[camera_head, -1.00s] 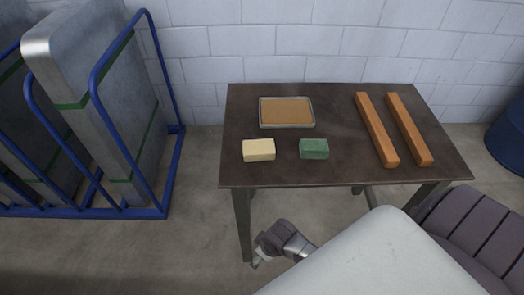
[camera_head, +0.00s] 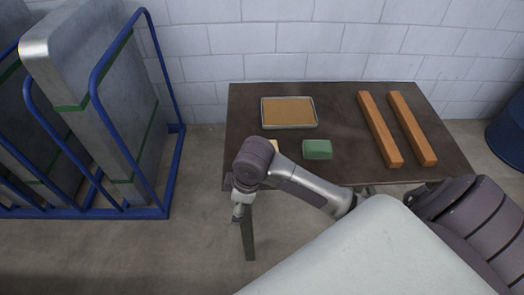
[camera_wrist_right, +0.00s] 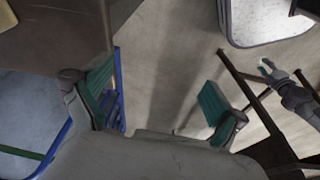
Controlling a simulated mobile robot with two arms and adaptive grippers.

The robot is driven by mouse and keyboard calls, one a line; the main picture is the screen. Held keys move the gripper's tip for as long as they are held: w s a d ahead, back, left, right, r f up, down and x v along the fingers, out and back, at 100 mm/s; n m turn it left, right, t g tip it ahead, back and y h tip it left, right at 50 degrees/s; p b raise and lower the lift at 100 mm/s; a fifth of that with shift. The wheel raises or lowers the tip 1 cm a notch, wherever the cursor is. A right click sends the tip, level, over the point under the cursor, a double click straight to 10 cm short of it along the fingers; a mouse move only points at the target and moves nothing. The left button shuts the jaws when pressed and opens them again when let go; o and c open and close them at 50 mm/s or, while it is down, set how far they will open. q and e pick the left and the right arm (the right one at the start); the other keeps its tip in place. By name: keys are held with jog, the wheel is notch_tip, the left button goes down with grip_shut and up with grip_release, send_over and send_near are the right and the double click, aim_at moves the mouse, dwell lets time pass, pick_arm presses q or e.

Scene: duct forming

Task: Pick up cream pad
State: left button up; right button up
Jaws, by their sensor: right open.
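The cream pad (camera_head: 274,146) lies on the dark table, mostly hidden behind my right wrist in the head view. What looks like its corner shows at the top left of the right wrist view (camera_wrist_right: 6,14). My right gripper (camera_head: 240,212) hangs at the table's front left edge, in front of the pad and apart from it. In the right wrist view my right gripper (camera_wrist_right: 157,95) is open and empty, its green-padded fingers wide apart above bare floor. A small gripper-like end, probably my left gripper (camera_wrist_right: 271,68), shows at the right; its jaws are unclear.
The dark table (camera_head: 340,112) also bears a tray (camera_head: 289,126) with a tan filling, a green pad (camera_head: 317,149) and two orange bars (camera_head: 380,130) (camera_head: 412,128). A blue rack (camera_head: 172,165) with grey slabs (camera_head: 95,90) stands left, with floor between it and the table.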

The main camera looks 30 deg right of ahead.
jog(key=w+d+r, duration=0.2)
jog(key=d, duration=0.1)
jog(key=w+d+r+n+h, duration=0.1)
jog(key=w+d+r, duration=0.2)
jog(key=w+d+r+n+g, duration=0.1)
jog(key=w+d+r, duration=0.1)
jog(key=w+d, duration=0.1)
jog(key=shift+w+r+h, duration=0.15)
jog(key=shift+w+h, duration=0.1)
jog(key=shift+h, duration=0.15)
jog(key=w+d+r+g, duration=0.1)
jog(key=w+d+r, duration=0.2)
jog(key=d+r, duration=0.4)
jog(key=f, duration=0.7)
jog(key=shift+s+f, duration=0.2)
jog(key=shift+f, duration=0.15)
jog(key=f, duration=0.2)
jog(key=a+f+p, duration=0.1)
jog(key=f, duration=0.1)
jog(key=shift+f, duration=0.9)
jog(key=c, duration=1.2)
